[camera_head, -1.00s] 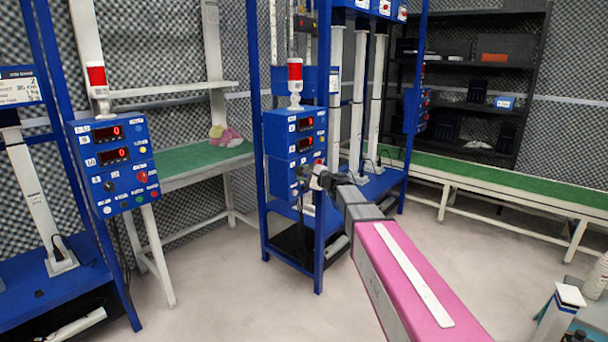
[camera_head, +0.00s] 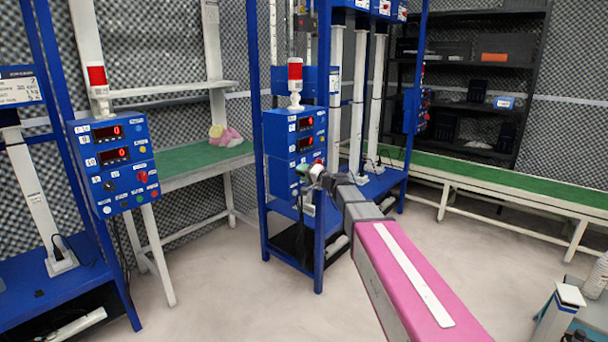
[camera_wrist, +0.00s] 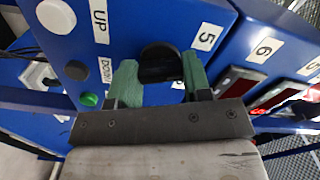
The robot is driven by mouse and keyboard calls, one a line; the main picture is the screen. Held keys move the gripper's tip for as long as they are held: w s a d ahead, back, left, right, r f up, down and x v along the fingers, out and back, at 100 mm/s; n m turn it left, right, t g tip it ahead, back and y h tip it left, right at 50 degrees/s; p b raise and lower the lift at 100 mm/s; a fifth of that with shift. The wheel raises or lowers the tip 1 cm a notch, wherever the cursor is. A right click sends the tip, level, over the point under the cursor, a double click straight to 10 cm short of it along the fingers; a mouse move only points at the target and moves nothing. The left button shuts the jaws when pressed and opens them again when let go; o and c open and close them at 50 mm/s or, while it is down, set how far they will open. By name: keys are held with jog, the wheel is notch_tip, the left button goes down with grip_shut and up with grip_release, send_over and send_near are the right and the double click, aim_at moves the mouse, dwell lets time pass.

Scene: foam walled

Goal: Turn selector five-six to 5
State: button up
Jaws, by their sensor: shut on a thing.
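The selector is a black knob (camera_wrist: 160,63) on the blue control panel (camera_wrist: 140,20). In the wrist view a white label "5" sits just to its upper right. A second small label below it is mostly hidden by a finger. The green fingers of my gripper (camera_wrist: 158,83) stand on either side of the knob and are shut on it. The knob's pointing direction is not clear. In the head view my gripper (camera_head: 310,172) is at the lower right of the middle blue panel (camera_head: 281,150), and it hides the knob there.
The wrist view shows a white button (camera_wrist: 56,16) by "UP", a black button (camera_wrist: 76,70) by "DOWN" and a green button (camera_wrist: 89,99) near the left finger. Red displays (camera_wrist: 238,80) lie to the right. A blue frame post (camera_head: 320,220) stands close to my arm.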

jog(key=shift+n, duration=0.5)
jog(key=o, duration=0.9)
jog(key=v, duration=1.1)
